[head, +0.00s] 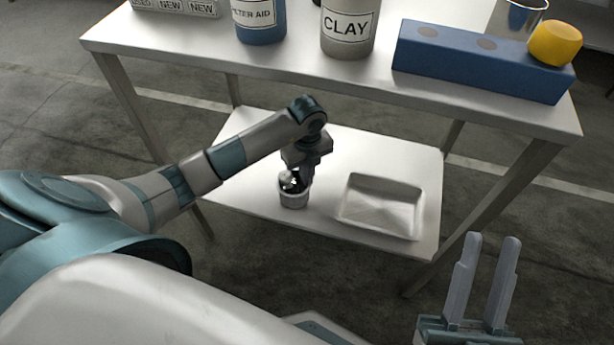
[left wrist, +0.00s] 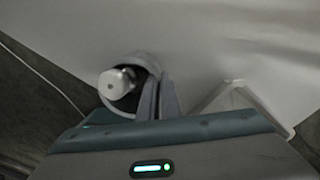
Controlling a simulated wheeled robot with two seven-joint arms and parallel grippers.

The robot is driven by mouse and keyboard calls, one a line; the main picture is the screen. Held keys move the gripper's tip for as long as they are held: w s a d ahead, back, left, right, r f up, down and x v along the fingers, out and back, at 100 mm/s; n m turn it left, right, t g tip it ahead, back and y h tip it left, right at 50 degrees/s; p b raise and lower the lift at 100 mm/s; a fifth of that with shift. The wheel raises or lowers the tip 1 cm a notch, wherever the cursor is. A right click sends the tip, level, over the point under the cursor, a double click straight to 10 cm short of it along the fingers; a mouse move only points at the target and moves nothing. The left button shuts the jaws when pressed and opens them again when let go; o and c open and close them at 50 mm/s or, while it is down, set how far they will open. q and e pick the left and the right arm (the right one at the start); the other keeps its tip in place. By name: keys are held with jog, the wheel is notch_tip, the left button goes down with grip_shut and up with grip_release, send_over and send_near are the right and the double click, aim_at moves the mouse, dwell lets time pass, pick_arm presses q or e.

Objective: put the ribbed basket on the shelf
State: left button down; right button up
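The ribbed basket (head: 293,199) is a small pale round cup at the lower shelf (head: 250,197), left of a white tray. I cannot tell whether its base touches the shelf. My left gripper (head: 298,179) comes down from above at the basket's rim. In the left wrist view the basket (left wrist: 128,70) holds a shiny metal piece (left wrist: 117,83), and my left fingers (left wrist: 160,92) are close together at its wall, seemingly shut on it. The basket's lower part is hidden there. My right gripper (head: 492,243) is open and empty at the lower right, apart from the table.
A white shallow tray (head: 381,207) lies on the shelf to the right. The tabletop (head: 300,52) overhangs the shelf's back and carries a blue jar (head: 261,28), a clay jar (head: 346,30), a blue block (head: 478,62) and a yellow knob (head: 555,43). A table leg (head: 490,215) stands at right.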

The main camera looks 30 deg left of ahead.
pick_arm(q)
jog(key=shift+f, duration=0.1)
pick_arm(e)
jog(key=shift+s+f, duration=0.1)
jog(key=shift+f, duration=0.05)
pick_arm(q)
jog(key=c, duration=2)
grip_release()
pick_arm(e)
jog(key=shift+f, duration=0.1)
jog(key=shift+a, duration=0.1)
